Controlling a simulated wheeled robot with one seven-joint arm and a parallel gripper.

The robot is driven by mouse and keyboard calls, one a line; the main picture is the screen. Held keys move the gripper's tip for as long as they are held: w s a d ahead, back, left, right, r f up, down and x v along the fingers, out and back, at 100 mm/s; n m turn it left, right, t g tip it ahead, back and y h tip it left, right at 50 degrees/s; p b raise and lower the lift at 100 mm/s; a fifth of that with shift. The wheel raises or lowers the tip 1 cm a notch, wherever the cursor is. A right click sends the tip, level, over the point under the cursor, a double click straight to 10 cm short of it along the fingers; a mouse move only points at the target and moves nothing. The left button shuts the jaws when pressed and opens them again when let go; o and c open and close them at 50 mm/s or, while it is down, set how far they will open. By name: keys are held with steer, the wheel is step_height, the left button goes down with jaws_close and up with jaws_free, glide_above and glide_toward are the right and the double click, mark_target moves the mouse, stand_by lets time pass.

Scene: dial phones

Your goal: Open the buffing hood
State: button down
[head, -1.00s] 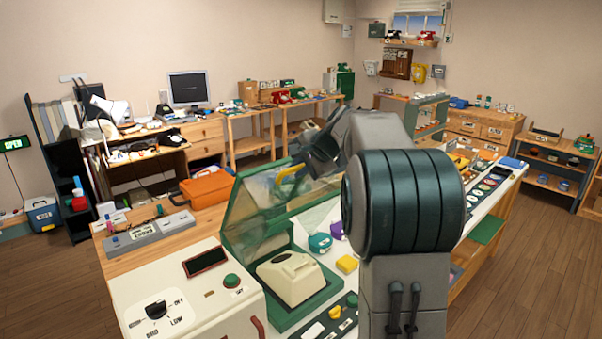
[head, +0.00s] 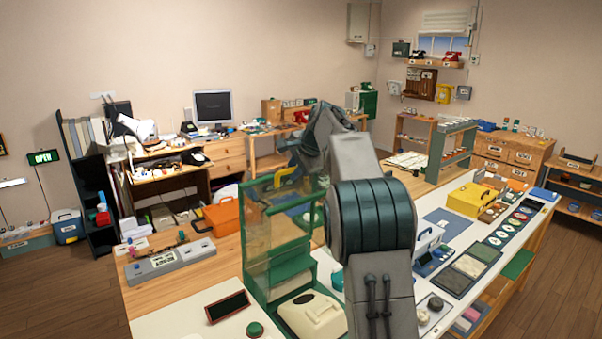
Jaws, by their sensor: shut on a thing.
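The buffing hood (head: 248,239) has a green frame with clear panels. Its cover stands raised, nearly upright, over a green base on the bench. A cream phone housing (head: 312,315) lies in the front of the base. My gripper (head: 288,175) is behind the clear panel, at the yellow handle (head: 285,173) near the cover's top edge, and is shut on it. The fingertips are partly hidden by the panel and my wrist. My arm covers the hood's right side.
A yellow box (head: 473,199) and several discs are on the right bench.

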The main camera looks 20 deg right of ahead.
steer(key=shift+w+a+r, duration=0.2)
steer(key=shift+w+a, duration=0.1)
steer(key=shift+w, duration=0.25)
steer(key=c, duration=1.8)
jaws_free()
steer(key=shift+o, duration=0.2)
steer(key=b+v, duration=0.1)
steer(key=v, duration=1.3)
steer(key=shift+s+f, duration=0.1)
steer(key=shift+f, duration=0.05)
